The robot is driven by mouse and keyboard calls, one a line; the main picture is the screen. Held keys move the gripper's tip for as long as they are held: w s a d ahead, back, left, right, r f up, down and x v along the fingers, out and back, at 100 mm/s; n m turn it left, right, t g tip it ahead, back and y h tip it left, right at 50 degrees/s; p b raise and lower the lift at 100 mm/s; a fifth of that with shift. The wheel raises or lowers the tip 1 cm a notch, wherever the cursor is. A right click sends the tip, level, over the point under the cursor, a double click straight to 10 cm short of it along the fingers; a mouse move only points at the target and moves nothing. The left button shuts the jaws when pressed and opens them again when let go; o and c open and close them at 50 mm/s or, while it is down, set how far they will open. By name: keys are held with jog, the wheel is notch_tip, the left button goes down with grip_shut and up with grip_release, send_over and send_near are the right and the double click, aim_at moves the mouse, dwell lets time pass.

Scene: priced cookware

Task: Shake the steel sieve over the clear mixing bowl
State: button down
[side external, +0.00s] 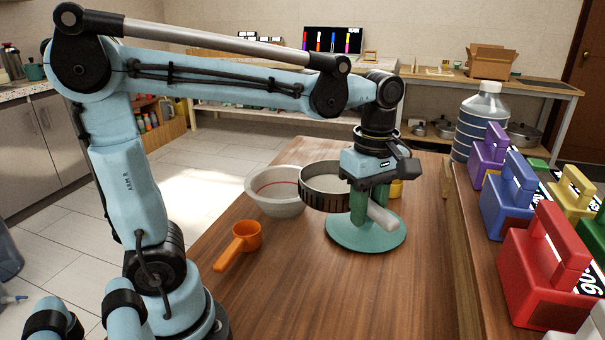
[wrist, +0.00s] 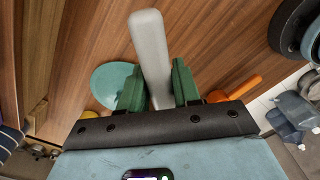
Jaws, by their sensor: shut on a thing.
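The steel sieve (side external: 325,184) is a round pan with a dark ribbed rim and a pale inside, held level above the table in the side view. My gripper (side external: 369,207) points down, its green fingers shut on the sieve's grey handle (side external: 382,217). In the wrist view the handle (wrist: 150,50) runs between the fingers (wrist: 158,85); the sieve's pan is out of sight there. The clear mixing bowl (side external: 262,204), pale with a red line inside, stands behind and left of the sieve. The sieve overlaps its right edge in the picture; I cannot tell whether it is above the bowl.
A green disc (side external: 345,238) lies on the table below my gripper. An orange scoop (side external: 248,234) lies at the front left. A yellow item (side external: 396,189) is partly hidden behind my gripper. Coloured weights (side external: 541,265) and a large bottle (side external: 478,126) stand on the right ledge.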

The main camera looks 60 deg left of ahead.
jog(key=w+a+n, duration=0.3)
jog(key=a+n, duration=0.1)
jog(key=a, duration=0.9)
jog(key=w+a+n, duration=0.2)
jog(key=a+n, duration=0.2)
jog(key=a, duration=0.9)
jog(key=shift+w+f, duration=0.1)
jog(key=shift+f, duration=2.55)
jog(key=shift+d, duration=0.1)
jog(key=shift+a, duration=0.8)
jog(key=shift+d, duration=0.1)
jog(key=shift+d, duration=1.35)
